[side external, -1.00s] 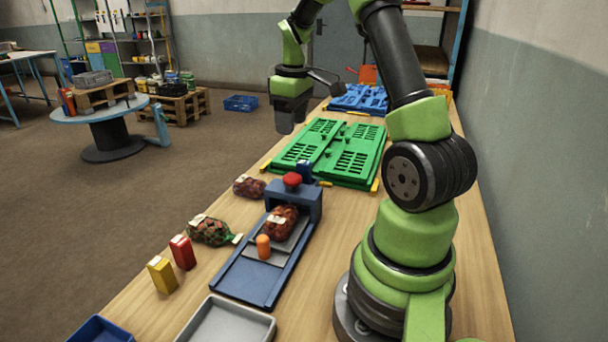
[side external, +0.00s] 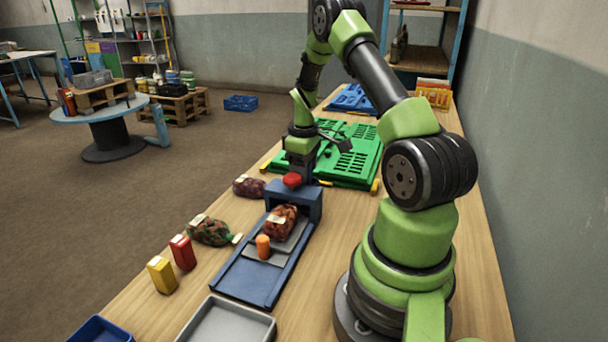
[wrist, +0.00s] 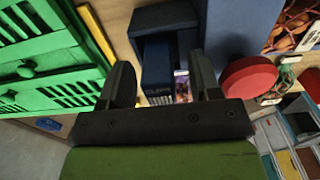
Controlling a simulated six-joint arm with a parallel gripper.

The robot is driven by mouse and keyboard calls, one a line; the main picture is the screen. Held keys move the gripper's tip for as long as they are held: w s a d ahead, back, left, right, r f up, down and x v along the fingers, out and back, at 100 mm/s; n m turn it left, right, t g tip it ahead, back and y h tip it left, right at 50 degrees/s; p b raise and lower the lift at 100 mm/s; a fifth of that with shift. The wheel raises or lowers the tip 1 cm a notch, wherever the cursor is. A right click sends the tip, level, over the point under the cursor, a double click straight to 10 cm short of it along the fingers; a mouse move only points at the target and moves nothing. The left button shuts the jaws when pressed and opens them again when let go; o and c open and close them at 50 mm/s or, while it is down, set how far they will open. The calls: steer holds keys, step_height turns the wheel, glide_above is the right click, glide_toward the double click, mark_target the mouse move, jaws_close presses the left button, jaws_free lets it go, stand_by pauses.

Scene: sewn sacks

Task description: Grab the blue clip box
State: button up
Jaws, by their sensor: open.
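The blue clip box (wrist: 157,62) is dark blue with white lettering and stands on the table by the blue sack machine. In the wrist view it shows between the two dark fingers of my gripper (wrist: 160,85), with gaps beside it. My gripper is open and comes from above. In the side view my gripper (side external: 300,168) is just behind the red button and hides most or all of the box. I cannot tell how far the fingers reach down past its top.
The blue machine (side external: 313,201) with its red button (side external: 292,180) stands close to my gripper. A netted sack (side external: 281,222) and an orange cylinder (side external: 263,246) sit on its ramp. Green folded crates (side external: 350,165) lie behind. Two more sacks (side external: 210,230) (side external: 249,187) lie at left.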

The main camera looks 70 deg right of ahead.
steer(key=shift+f, duration=0.15)
steer(key=c, duration=1)
